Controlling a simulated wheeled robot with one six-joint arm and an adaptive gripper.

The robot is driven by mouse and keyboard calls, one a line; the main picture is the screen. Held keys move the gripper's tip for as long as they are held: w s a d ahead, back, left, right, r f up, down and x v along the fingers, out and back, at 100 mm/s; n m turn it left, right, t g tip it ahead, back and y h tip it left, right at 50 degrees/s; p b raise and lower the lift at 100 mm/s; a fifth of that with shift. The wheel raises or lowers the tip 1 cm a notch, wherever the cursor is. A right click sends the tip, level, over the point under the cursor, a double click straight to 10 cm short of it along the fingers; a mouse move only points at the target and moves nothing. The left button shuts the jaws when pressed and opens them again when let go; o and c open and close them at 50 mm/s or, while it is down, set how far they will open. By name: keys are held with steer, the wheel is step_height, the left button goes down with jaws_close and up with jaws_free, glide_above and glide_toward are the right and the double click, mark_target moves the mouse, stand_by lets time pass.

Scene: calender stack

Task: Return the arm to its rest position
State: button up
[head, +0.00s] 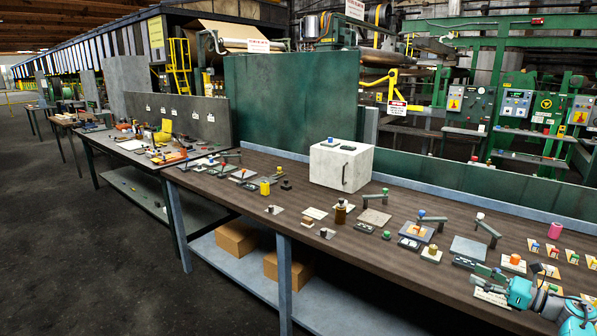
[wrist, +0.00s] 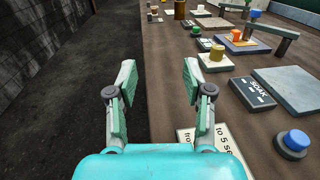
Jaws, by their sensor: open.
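My gripper (wrist: 158,85) is open in the wrist view, with its two green-padded fingers apart and nothing between them. It is over the front edge of the brown workbench (wrist: 165,50), with dark floor showing to the left. In the head view my gripper (head: 484,282) and my teal arm (head: 535,298) are at the lower right, above the bench's near edge. A white card with printed text (wrist: 190,137) lies partly hidden behind my gripper.
A dark plate marked SOAK (wrist: 252,92), a grey slab (wrist: 290,88) and a blue button (wrist: 293,143) lie to the gripper's right. A white box (head: 341,165) stands farther back on the bench. Cardboard boxes (head: 237,239) sit on the lower shelf. The floor (head: 90,250) at left is clear.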

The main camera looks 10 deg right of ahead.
steer(key=s+a+f+m+t, duration=0.1)
steer(key=a+f+m+t, duration=0.15)
steer(key=a+f, duration=0.4)
steer(key=s+a+f+m+t, duration=0.1)
steer(key=s+a+f+m, duration=0.2)
steer(key=a, duration=0.7)
steer(key=s+a+f+m+t+h, duration=0.2)
steer(key=s+a+f+m, duration=0.1)
steer(key=s+a+m, duration=0.4)
steer(key=s+a+f+m+t+h, duration=0.2)
steer(key=s+a+f+m, duration=0.15)
steer(key=a+m, duration=0.4)
steer(key=s+a+r+m+g+h, duration=0.2)
steer(key=s+a+m, duration=0.2)
steer(key=s, duration=0.9)
steer(key=s+a+r+m+g+h, duration=0.2)
steer(key=s+a+m, duration=0.3)
steer(key=s+m, duration=0.6)
steer(key=s+a+r+m+g+h, duration=0.2)
steer(key=s+m, duration=0.5)
steer(key=s, duration=0.8)
steer(key=a+r+g, duration=0.1)
steer(key=a+r, duration=0.1)
steer(key=a, duration=0.1)
steer(key=shift+a+m+g, duration=0.25)
steer(key=shift+m+g, duration=0.1)
steer(key=shift+m, duration=0.05)
steer(key=shift+w, duration=0.1)
